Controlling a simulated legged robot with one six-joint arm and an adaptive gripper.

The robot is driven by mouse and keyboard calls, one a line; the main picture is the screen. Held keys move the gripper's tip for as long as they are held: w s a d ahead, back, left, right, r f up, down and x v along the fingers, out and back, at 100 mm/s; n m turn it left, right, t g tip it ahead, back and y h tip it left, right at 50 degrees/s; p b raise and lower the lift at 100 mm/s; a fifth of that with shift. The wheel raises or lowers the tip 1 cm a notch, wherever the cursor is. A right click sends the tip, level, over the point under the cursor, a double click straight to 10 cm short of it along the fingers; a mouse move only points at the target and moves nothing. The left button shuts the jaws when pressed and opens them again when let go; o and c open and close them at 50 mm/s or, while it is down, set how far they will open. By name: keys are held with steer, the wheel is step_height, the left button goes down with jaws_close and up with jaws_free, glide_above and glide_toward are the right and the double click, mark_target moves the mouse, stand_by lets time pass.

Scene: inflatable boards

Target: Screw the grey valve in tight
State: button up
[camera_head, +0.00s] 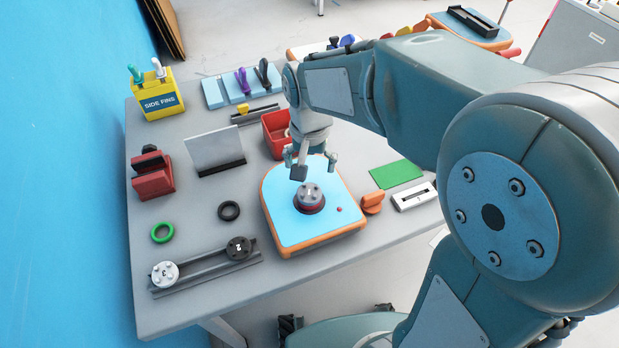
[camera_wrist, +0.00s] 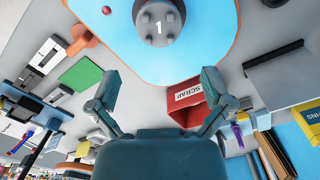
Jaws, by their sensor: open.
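The grey valve (camera_head: 311,193), marked 1, sits in a red ring on the blue board with orange edges (camera_head: 292,230). It looks upright, but I cannot tell how deep it sits. In the wrist view the valve (camera_wrist: 159,24) shows at the top, its lugs around the rim. My gripper (camera_head: 312,163) is open and empty, above and just behind the valve, not touching it. In the wrist view its fingers (camera_wrist: 158,90) are spread wide, with the valve beyond the tips.
A red scrap bin (camera_head: 272,144) stands behind the board. A rail (camera_head: 205,273) at front left carries a light valve (camera_head: 165,273) and a dark one (camera_head: 238,248). Black (camera_head: 229,202) and green (camera_head: 152,234) rings lie left. An orange part (camera_head: 372,202) is close right.

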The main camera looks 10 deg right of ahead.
mark_target(311, 188)
step_height(311, 188, up, 5)
steer(key=shift+r, duration=0.1)
stand_by(0.5)
steer(key=s+d+r+n+t, duration=0.2)
steer(key=s+d+r+t, duration=0.2)
steer(key=s+d, duration=0.6)
steer(key=s+t, duration=0.1)
steer(key=s, duration=0.3)
steer(key=shift+d+n+t, duration=0.25)
steer(key=shift+n+t, duration=0.05)
steer(key=shift+n, duration=0.1)
steer(key=shift+w, duration=0.1)
stand_by(0.8)
